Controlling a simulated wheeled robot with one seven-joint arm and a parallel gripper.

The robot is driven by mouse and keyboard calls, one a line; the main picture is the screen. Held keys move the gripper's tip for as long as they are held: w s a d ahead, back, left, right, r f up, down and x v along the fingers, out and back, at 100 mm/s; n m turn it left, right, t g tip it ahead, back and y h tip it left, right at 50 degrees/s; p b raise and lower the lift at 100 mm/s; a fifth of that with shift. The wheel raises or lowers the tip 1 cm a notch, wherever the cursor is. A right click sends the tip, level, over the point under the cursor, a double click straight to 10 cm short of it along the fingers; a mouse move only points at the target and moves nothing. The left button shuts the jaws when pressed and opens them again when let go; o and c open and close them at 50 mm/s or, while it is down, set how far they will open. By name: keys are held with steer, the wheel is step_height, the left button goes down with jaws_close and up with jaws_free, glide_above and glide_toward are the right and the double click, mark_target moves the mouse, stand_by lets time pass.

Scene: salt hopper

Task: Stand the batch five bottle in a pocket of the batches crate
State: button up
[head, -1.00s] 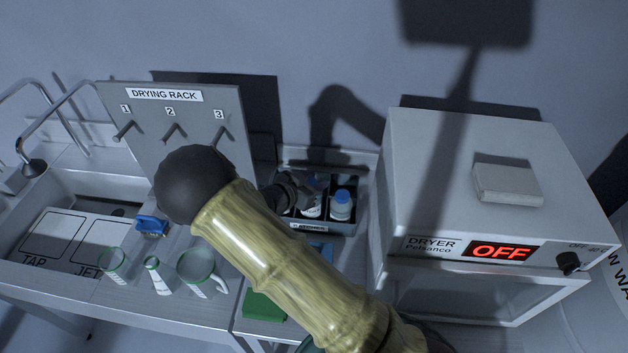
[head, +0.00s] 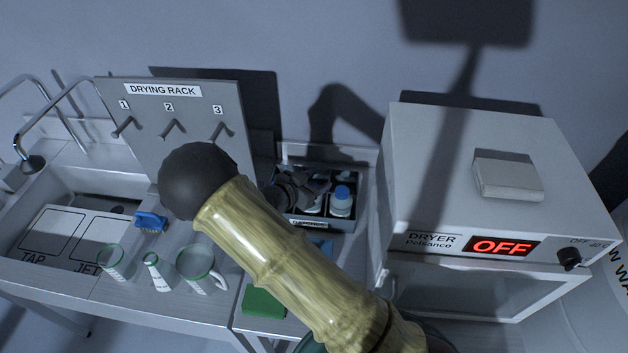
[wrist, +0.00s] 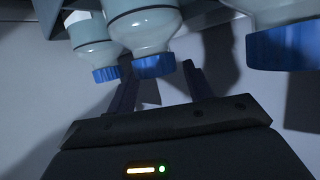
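The batches crate (head: 345,222) is a dark grey box between the drying rack and the dryer. Bottles with blue caps stand in it; one (head: 341,201) shows clearly at the right, another is partly behind my gripper (head: 297,188). In the wrist view, my gripper (wrist: 158,76) has its two fingers apart around the cap end of the middle bottle (wrist: 145,25). A gap shows between the right finger and that cap. One bottle (wrist: 93,45) is on the left and another (wrist: 285,40) on the right. Which bottle is batch five cannot be read.
The white dryer (head: 480,180), reading OFF, stands close to the crate's right. The drying rack (head: 165,125) is at the left.

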stand_by(0.3)
steer(key=shift+s+a+r, duration=0.1)
steer(key=shift+r, duration=0.25)
steer(key=v, duration=0.4)
steer(key=b+v, duration=0.1)
steer(key=v, duration=0.3)
steer(key=b+v, duration=0.1)
steer(key=v, duration=0.3)
steer(key=shift+r, duration=0.3)
